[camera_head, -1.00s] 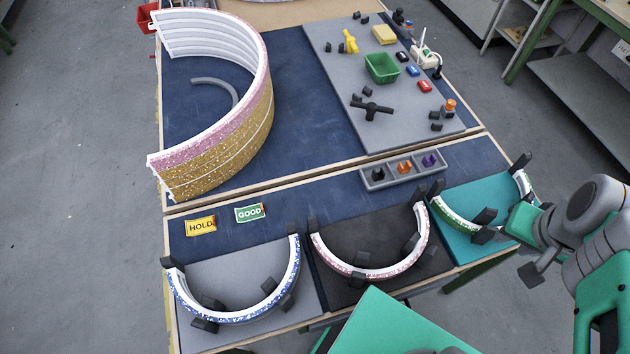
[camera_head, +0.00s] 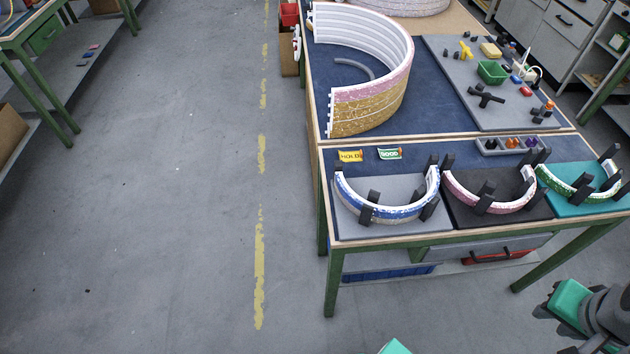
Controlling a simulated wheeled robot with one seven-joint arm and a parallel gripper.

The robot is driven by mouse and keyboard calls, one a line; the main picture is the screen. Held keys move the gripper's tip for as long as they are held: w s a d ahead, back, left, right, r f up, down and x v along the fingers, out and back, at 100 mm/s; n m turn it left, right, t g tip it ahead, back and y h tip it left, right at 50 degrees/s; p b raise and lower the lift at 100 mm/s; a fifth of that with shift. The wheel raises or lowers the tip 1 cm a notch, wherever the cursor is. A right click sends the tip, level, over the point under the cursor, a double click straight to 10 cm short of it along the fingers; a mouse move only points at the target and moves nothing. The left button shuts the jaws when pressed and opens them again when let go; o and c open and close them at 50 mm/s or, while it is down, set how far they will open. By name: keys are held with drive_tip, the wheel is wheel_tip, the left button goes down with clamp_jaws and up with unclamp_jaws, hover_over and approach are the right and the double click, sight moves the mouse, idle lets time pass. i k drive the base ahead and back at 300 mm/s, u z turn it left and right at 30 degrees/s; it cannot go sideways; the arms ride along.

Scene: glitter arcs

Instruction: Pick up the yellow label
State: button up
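The yellow label (camera_head: 350,156), printed HOLD, lies on the dark blue table top near its left edge, behind the grey pad with the blue-speckled arc. A green label (camera_head: 390,154), printed GOOD, lies just to its right. My gripper (camera_head: 546,308) is at the lower right, in front of the table and well apart from the yellow label. Its dark finger parts show small and partly turned away, so whether it is open or shut is unclear. I see nothing held in it.
Arcs stand between black blocks on a grey pad (camera_head: 400,181), a black pad (camera_head: 463,214) and a teal pad (camera_head: 602,203). A large gold-pink arc (camera_head: 385,100) stands behind the labels. The floor (camera_head: 190,220) left of the table is clear.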

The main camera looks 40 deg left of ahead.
sight(356, 156)
drive_tip(key=z, duration=0.45)
drive_tip(key=i, duration=1.45)
drive_tip(key=u, duration=2.2)
drive_tip(key=i, duration=0.4)
drive_tip(key=u, duration=3.1)
drive_tip(key=i, duration=0.45)
drive_tip(key=u, duration=0.05)
